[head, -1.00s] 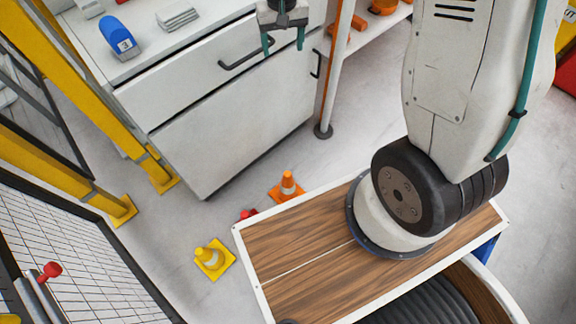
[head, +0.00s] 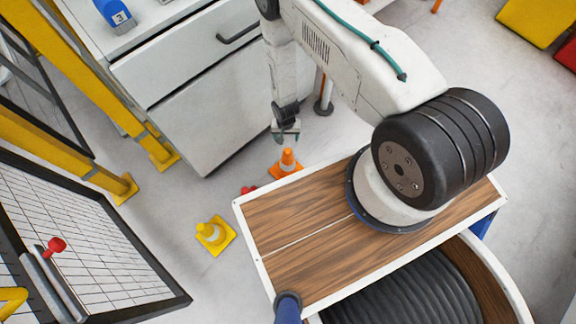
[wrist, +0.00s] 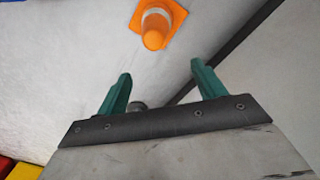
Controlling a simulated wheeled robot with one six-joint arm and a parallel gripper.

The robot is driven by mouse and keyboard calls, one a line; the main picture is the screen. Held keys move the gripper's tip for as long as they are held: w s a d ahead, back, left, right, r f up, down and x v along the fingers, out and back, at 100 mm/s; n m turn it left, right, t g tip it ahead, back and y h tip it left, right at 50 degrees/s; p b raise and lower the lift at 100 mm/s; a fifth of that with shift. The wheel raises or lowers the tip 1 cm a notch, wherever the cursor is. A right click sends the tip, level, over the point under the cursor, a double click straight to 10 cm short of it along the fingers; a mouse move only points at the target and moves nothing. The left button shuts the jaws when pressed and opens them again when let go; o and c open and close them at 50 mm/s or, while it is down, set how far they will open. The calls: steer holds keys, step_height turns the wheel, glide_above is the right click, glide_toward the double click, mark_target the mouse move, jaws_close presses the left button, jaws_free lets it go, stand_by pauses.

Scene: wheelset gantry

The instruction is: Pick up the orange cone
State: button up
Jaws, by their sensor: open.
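The orange cone (head: 287,162) with a pale band stands on the floor just beyond the far edge of my wooden deck. In the head view my gripper (head: 285,137) hangs just above and behind the cone in the picture. In the wrist view the cone (wrist: 157,25) shows at the top, with its square base and tip in sight. The two green fingers (wrist: 158,88) are spread apart with nothing between them. The cone lies beyond the fingertips, apart from them.
A white drawer cabinet (head: 215,95) stands behind. A post foot (head: 323,107) is near the gripper. Mesh fencing (head: 70,230) is at left.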

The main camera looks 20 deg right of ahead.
glide_above(287, 150)
steer(key=f, duration=0.4)
steer(key=shift+s+d, duration=0.1)
steer(key=shift+d, duration=0.15)
steer(key=f, duration=0.7)
steer(key=shift+a, duration=0.2)
jaws_close()
